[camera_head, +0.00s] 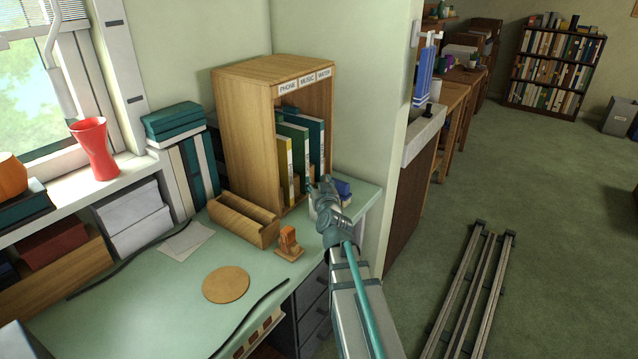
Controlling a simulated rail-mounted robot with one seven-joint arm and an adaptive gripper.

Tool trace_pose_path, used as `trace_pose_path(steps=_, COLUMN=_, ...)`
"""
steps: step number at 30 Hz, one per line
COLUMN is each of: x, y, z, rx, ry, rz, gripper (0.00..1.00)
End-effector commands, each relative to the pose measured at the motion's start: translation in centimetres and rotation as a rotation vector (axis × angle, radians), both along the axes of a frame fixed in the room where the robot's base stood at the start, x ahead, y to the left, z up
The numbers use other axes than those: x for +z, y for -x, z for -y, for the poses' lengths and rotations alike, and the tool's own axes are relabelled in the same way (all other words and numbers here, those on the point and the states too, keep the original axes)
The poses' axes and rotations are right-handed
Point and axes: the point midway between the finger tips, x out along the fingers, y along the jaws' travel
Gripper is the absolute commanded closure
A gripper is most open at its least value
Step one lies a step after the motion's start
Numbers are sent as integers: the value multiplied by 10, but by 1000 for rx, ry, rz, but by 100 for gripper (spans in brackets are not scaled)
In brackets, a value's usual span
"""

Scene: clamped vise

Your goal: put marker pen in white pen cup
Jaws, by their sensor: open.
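My gripper (324,186) reaches over the far right end of the green desk, in front of the wooden shelf unit, and is open. A small whitish thing (312,210) shows just left of the gripper and is partly hidden by it; it may be the white pen cup. A thin dark upright shape stands by it at the gripper's left side, too small to tell whether it is the marker pen. I cannot make out the marker pen for certain, and I cannot tell whether the gripper touches anything.
A small blue object (341,188) lies just behind my gripper. The wooden shelf unit (240,130) with binders stands left of it. A wooden tray (240,222), an orange-brown stand (289,243) and a round cork mat (226,285) are on the desk (140,310). The desk's front left is mostly clear.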

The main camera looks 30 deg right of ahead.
Motion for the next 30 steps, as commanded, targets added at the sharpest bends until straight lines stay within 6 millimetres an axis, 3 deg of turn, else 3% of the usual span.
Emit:
trace_pose_path(steps=10, x=0, y=2, z=-1, rx=0, ry=0, rz=0, gripper=48)
trace_pose_path(steps=22, x=-1, y=52, z=-14, rx=0, ry=0, rz=0, gripper=48)
trace_pose_path(steps=30, x=-5, y=55, z=-20, rx=20, ry=4, rz=7, gripper=48)
